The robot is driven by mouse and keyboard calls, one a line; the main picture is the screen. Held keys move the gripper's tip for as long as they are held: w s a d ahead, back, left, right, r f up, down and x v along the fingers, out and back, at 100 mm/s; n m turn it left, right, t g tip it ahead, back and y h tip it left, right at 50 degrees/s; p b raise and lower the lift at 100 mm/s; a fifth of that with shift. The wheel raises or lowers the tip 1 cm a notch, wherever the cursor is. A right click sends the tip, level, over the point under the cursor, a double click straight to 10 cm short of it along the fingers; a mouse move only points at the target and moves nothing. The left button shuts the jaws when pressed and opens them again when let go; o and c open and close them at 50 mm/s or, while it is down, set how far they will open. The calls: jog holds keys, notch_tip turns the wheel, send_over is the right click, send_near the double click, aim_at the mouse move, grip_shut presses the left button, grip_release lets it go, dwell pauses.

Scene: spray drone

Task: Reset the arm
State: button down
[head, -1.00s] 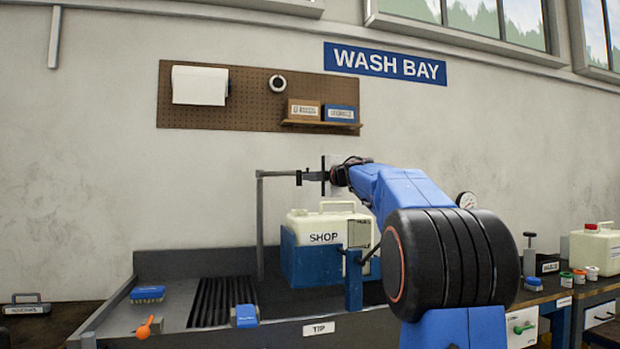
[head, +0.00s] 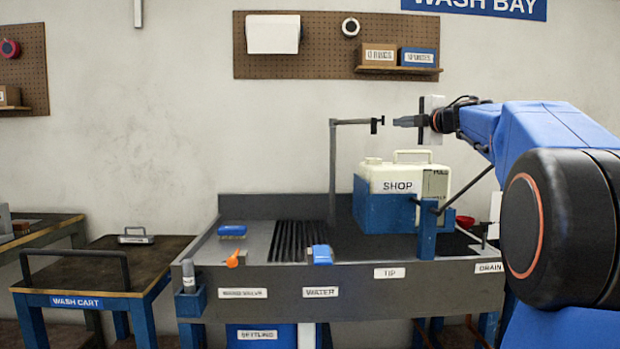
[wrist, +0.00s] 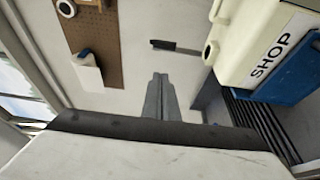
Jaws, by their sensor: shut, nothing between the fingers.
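My blue arm reaches in from the right in the head view. My gripper (head: 404,121) is held in the air above the white SHOP jug (head: 402,177) and points left toward the tap on the grey standpipe (head: 333,165). In the wrist view my gripper (wrist: 160,78) has its fingers together with nothing between them. The SHOP jug (wrist: 262,45) lies at the right of that view, apart from the fingers. The jug sits in a blue cradle (head: 385,210) on the wash bench.
The wash bench (head: 345,280) carries a blue brush (head: 232,230), an orange lever (head: 234,258) and a drain grate. A wash cart (head: 100,265) stands at the left. A pegboard (head: 330,62) hangs on the wall above. The air left of the standpipe is clear.

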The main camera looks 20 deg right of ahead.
jog(key=s+a+m+t+h, duration=0.1)
jog(key=s+a+m+h, duration=0.25)
jog(key=a+m, duration=0.2)
jog(key=s+a+f+m+g, duration=0.4)
jog(key=s+a+f, duration=0.3)
jog(key=s+f, duration=0.5)
jog(key=s+a+f+m+g+y, duration=0.1)
jog(key=s+a+f+m+g, duration=0.4)
jog(key=s+f, duration=0.8)
jog(key=s+a+f+m+g+y, duration=0.1)
jog(key=s+a+f+m+g, duration=0.3)
jog(key=f, duration=2.2)
jog(key=s+a+g, duration=0.1)
jog(key=s+a, duration=0.5)
jog(key=s, duration=0.2)
jog(key=shift+s+a+f, duration=0.15)
jog(key=shift+s+f, duration=0.15)
jog(key=shift+f, duration=0.05)
